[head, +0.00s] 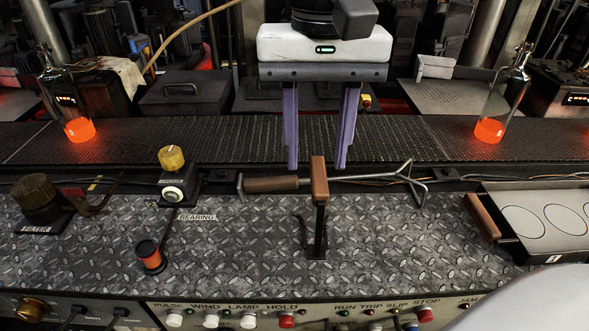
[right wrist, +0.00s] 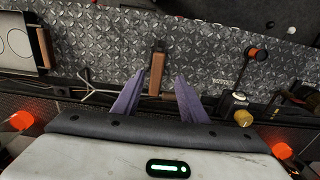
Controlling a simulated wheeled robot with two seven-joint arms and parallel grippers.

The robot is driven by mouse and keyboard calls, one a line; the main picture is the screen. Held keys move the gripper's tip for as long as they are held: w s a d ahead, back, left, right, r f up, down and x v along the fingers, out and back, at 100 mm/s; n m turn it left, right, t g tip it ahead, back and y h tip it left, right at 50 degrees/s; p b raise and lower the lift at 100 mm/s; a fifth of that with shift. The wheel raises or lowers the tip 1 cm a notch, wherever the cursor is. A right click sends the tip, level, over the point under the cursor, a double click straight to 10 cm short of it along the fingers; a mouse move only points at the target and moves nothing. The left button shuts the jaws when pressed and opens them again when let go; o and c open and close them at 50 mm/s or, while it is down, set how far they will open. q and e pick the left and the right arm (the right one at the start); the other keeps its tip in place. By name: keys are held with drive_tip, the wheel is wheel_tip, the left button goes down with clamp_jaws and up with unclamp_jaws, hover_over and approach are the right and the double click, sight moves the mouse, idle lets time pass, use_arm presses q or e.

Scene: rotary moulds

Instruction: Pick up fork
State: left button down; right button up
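The fork (head: 368,178) lies along the back edge of the diamond-plate bench. It has a wooden handle at its left end and a thin metal rod running right to a splayed metal end. In the right wrist view its splayed end (right wrist: 90,92) shows at left. My right gripper (head: 317,166) is open and empty, its two purple fingers pointing down over the back edge, above the fork's middle. It also shows in the right wrist view (right wrist: 157,80). An upright wooden-handled lever (head: 319,182) stands in front and hides part of the rod. My left gripper is not in view.
A dark mesh conveyor (head: 230,140) runs behind, with glowing glass bottles (head: 80,130) (head: 489,130) at left and right. A yellow-knobbed post (head: 172,160) stands left of the fork handle. A wooden-handled tray (head: 545,240) sits at right.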

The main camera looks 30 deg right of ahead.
sight(320, 180)
drive_tip(key=f, duration=0.2)
drive_tip(key=s+f, duration=0.1)
drive_tip(key=shift+f, duration=0.35)
drive_tip(key=shift+w+d+f, duration=0.1)
drive_tip(key=shift+w+f, duration=0.05)
drive_tip(key=shift+f, duration=1.25)
drive_tip(key=shift+w+d+f, duration=0.1)
drive_tip(key=shift+f, duration=1.25)
clamp_jaws()
